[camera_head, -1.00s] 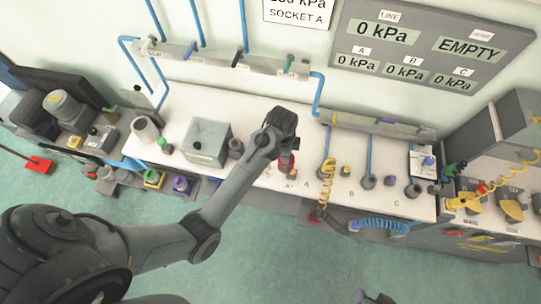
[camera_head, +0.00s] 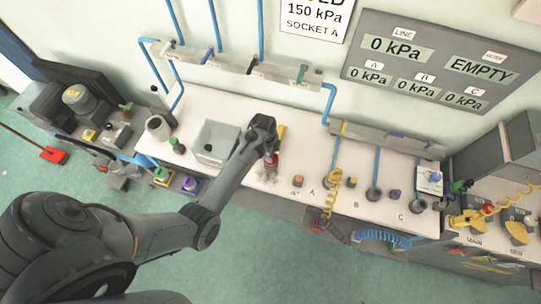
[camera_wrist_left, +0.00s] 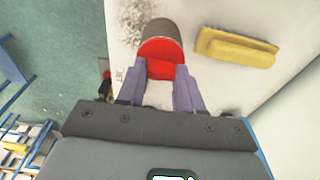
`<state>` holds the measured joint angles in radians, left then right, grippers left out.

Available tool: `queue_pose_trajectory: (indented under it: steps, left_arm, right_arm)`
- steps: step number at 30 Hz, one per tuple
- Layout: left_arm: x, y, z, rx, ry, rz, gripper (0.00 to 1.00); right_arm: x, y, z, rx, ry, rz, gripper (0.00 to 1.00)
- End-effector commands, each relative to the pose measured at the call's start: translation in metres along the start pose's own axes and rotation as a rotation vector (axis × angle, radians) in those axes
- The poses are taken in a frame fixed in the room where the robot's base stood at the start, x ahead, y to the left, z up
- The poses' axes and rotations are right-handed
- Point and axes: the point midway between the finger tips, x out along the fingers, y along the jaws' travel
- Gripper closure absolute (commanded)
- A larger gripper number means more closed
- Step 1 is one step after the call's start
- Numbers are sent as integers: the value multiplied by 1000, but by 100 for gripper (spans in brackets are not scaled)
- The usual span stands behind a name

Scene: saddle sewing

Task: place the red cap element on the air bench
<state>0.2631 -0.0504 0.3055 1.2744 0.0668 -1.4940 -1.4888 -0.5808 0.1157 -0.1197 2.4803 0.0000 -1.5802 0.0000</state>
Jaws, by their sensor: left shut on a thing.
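The red cap element (camera_head: 271,161) is in my left gripper (camera_head: 268,152), over the white top of the air bench (camera_head: 225,107). In the left wrist view, the red piece (camera_wrist_left: 160,68) sits between the two purple fingertips of my left gripper (camera_wrist_left: 160,88). A grey-brown rounded body (camera_wrist_left: 163,29) adjoins its far side. The white bench top (camera_wrist_left: 280,20) lies below. I cannot tell whether the piece touches the bench. My right gripper is not in view.
A yellow block (camera_wrist_left: 235,47) lies on the bench beside the held piece. A grey box (camera_head: 213,147) stands left of my gripper. A coiled yellow hose (camera_head: 331,190) and blue hoses are to the right. The bench's front edge drops to green floor.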

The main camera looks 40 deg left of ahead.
Motion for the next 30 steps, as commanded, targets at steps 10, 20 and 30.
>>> queue_pose_trajectory:
  steps: [10, 20, 30]
  left_arm:
    - [24, 0, 2, -1, 1, 0, 100]
    - [27, 0, 3, -1, 0, 0, 63]
    - [26, 0, 3, -1, 0, 0, 39]
  right_arm:
    - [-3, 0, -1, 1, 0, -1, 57]
    - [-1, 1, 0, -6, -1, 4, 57]
    - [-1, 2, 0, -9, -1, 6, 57]
